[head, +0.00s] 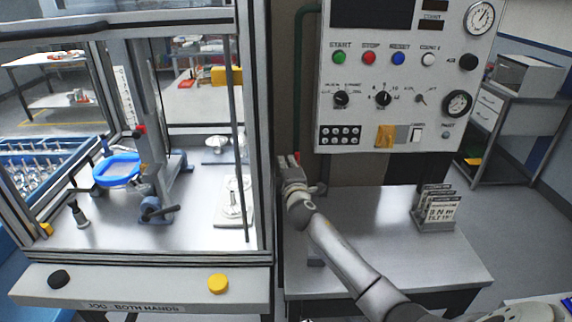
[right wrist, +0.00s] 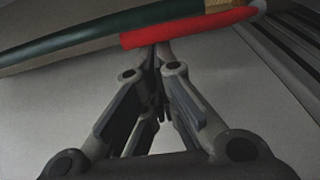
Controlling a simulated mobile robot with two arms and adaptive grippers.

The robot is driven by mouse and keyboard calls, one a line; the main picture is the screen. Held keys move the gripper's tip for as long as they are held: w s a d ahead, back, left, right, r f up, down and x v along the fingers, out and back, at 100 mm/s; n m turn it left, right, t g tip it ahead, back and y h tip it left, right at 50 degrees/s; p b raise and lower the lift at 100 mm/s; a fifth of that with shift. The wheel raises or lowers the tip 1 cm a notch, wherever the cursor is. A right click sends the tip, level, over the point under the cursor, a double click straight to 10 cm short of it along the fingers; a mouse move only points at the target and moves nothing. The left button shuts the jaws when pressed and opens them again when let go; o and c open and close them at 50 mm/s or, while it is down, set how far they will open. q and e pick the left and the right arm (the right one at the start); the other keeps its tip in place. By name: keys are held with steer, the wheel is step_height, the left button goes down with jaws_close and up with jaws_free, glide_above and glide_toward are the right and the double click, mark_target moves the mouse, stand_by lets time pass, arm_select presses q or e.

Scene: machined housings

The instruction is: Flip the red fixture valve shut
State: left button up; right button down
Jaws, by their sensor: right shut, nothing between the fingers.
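The red valve handle (right wrist: 190,27) lies across the top of the right wrist view, slightly tilted, with a dark green pipe (right wrist: 75,43) running off to its left and a brass part (right wrist: 222,4) behind it. My right gripper (right wrist: 158,55) is shut and empty, its tips at the lower edge of the red handle; I cannot tell whether they touch. In the head view my right gripper (head: 289,163) is beside the machine frame's right post, with a small bit of red (head: 297,157) at its tip. Most of the valve is hidden there. My left gripper is out of view.
The framed machine (head: 258,120) stands left, with a blue ring part (head: 117,170) inside. A control panel (head: 350,120) hangs at the back above a steel table (head: 400,255).

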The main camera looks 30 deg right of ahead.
mark_target(297, 160)
steer(key=shift+s+d+m+b, duration=0.15)
steer(key=shift+d+m+b, duration=0.15)
steer(key=shift+m, duration=0.1)
steer(key=d+m+b, duration=0.1)
steer(key=s+d+m+b, duration=0.1)
steer(key=m+b, duration=0.1)
steer(key=shift+s+d+t, duration=0.1)
steer(key=shift+s+t, duration=0.1)
steer(key=shift+t, duration=0.1)
steer(key=s+d+f+m+h+b, duration=0.1)
steer(key=s+d+f+m+b, duration=0.3)
steer(key=m, duration=0.5)
steer(key=shift+s+d+f+h+b, duration=0.2)
steer(key=shift+d+f+h+b, duration=0.2)
steer(key=shift+d+f+b, duration=0.8)
steer(key=shift+d+r, duration=0.3)
steer(key=shift+r, duration=0.1)
step_height(297, 160, up, 10)
steer(key=shift+r, duration=0.2)
